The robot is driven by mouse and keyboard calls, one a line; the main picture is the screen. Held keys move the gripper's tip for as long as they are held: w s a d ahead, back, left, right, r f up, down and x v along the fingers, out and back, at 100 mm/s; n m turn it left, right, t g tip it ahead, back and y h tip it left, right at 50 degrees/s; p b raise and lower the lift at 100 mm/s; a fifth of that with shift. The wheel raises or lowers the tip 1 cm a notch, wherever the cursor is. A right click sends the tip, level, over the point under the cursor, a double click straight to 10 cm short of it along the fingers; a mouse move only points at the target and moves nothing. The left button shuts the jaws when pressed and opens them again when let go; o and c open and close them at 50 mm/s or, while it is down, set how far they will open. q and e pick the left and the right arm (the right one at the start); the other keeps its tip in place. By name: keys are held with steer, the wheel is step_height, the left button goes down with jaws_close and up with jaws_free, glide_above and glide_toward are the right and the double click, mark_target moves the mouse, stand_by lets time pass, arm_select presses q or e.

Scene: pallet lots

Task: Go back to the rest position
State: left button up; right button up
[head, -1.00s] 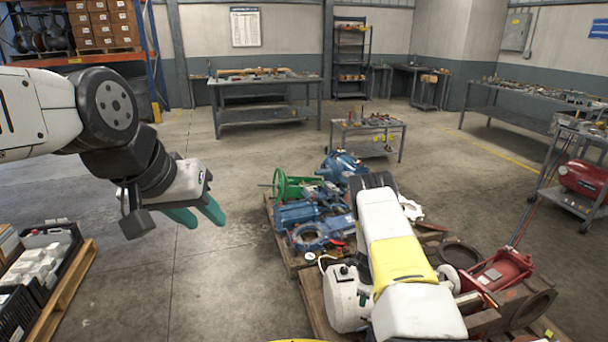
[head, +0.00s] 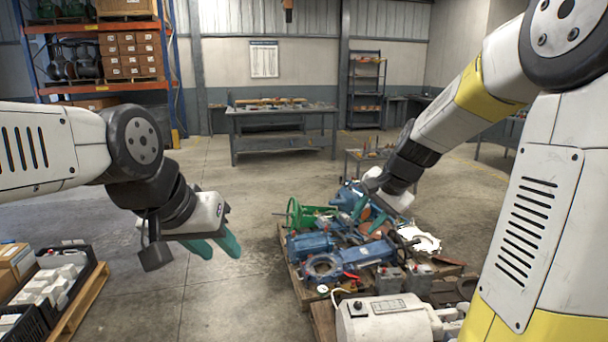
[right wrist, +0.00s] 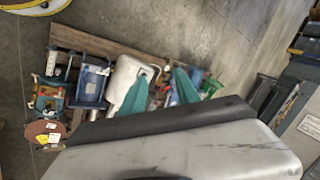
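My left gripper (head: 222,252) hangs over bare floor at the left of the head view. Its two green fingers are apart with nothing between them. My right arm is raised at the right of the head view. My right gripper (head: 368,220) is at its far end, pointing down in front of or above the pallet of machine parts. In the right wrist view, its two green fingers (right wrist: 162,88) are spread, with pallet parts showing beyond them and nothing held.
A wooden pallet (head: 296,283) carries blue pumps (head: 310,244), a green handwheel valve (head: 298,214) and a grey-white motor box (head: 385,320). Another pallet (head: 80,305) with black crates stands at the left. A workbench (head: 280,112) stands behind. Floor between the pallets is clear.

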steer(key=s+r+n, duration=0.3)
steer(key=s+n, duration=0.1)
steer(key=s, duration=0.6)
steer(key=s+r+n+t+h, duration=0.1)
steer(key=s+r+n, duration=0.3)
steer(key=s, duration=0.7)
steer(key=shift+s+a+n, duration=0.3)
steer(key=shift+a+n, duration=0.1)
steer(key=shift+a, duration=0.05)
